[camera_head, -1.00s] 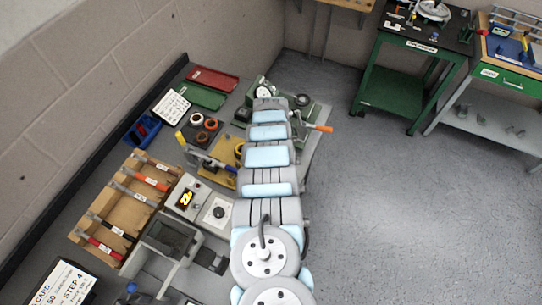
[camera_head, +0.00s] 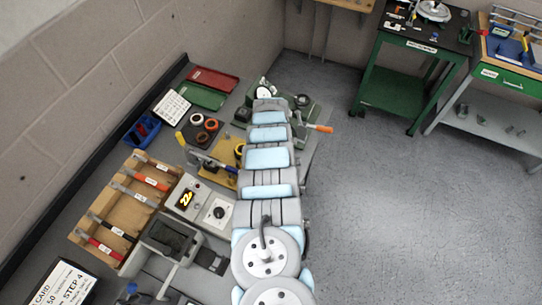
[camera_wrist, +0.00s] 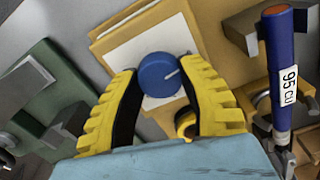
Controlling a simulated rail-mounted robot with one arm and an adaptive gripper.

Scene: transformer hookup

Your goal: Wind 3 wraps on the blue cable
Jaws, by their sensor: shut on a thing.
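My gripper (camera_wrist: 158,78) shows in the wrist view with its two yellow ridged fingers on either side of a round blue knob (camera_wrist: 157,76). The knob has a white line on its face, and the gripper is shut on it. A blue cable piece (camera_wrist: 282,70) with a white "95 CU" label stands to the right of the gripper, apart from it. A yellow ring-shaped part (camera_wrist: 187,122) lies between the fingers, below the knob. In the head view my arm hides the gripper and the knob.
An orange-tipped lever (camera_head: 319,128) sticks out right. The floor at right is clear.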

